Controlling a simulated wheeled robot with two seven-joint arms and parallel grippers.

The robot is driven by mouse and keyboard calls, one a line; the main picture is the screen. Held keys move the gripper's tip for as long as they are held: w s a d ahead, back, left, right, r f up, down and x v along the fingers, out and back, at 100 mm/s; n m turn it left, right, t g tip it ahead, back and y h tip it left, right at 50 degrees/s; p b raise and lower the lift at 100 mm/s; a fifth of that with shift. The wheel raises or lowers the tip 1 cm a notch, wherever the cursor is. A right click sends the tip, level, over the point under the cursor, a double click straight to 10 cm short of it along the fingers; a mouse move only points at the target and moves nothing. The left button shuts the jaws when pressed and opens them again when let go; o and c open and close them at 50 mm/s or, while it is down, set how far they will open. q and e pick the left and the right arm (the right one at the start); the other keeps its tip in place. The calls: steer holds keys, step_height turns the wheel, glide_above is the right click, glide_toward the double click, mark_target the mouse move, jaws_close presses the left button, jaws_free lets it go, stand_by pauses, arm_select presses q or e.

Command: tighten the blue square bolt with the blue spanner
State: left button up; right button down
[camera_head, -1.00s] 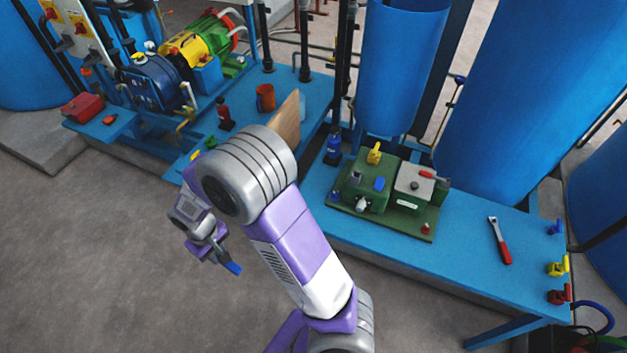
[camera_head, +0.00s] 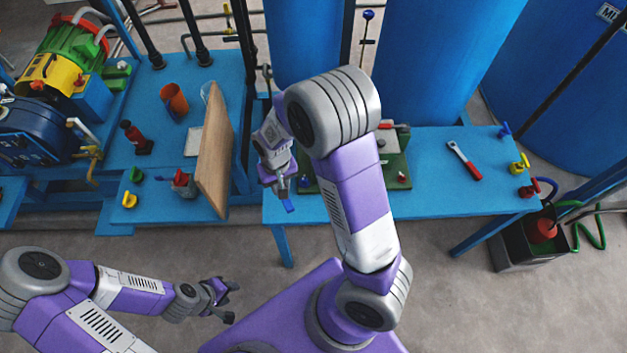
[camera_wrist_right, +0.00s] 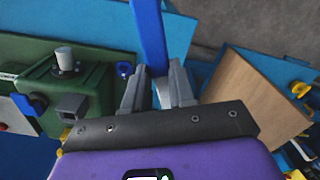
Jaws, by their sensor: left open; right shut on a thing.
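My right gripper (camera_head: 281,188) is shut on the blue spanner (camera_head: 289,206), at the left end of the right-hand bench. In the right wrist view the spanner (camera_wrist_right: 149,35) runs up and away from between the fingers (camera_wrist_right: 158,85); its far end is out of frame. A small blue fitting (camera_wrist_right: 123,69) by the green unit (camera_wrist_right: 95,92) may be the blue square bolt; its shape is too small to be sure. The spanner appears apart from it. My left gripper (camera_head: 224,300) is open and empty, low over the floor.
A wooden board (camera_head: 213,150) stands upright left of my right gripper. A red-handled wrench (camera_head: 464,160) lies on the right-hand bench (camera_head: 430,195). Coloured valves (camera_head: 520,165) line its right end. Large blue tanks stand behind. Floor in front is clear.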

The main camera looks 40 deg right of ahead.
steer(key=s+d+f+m, duration=0.2)
steer(key=d+f+m, duration=0.2)
steer(key=f+m, duration=0.1)
steer(key=shift+s+d+f+m, duration=0.2)
steer(key=shift+s+d+m, duration=0.2)
steer(key=shift+m, duration=0.2)
step_height(320, 180, down, 6)
steer(key=b, duration=0.4)
steer(key=shift+a+r, duration=0.1)
steer(key=shift+r, duration=0.15)
steer(key=shift+f, duration=0.15)
stand_by(1.2)
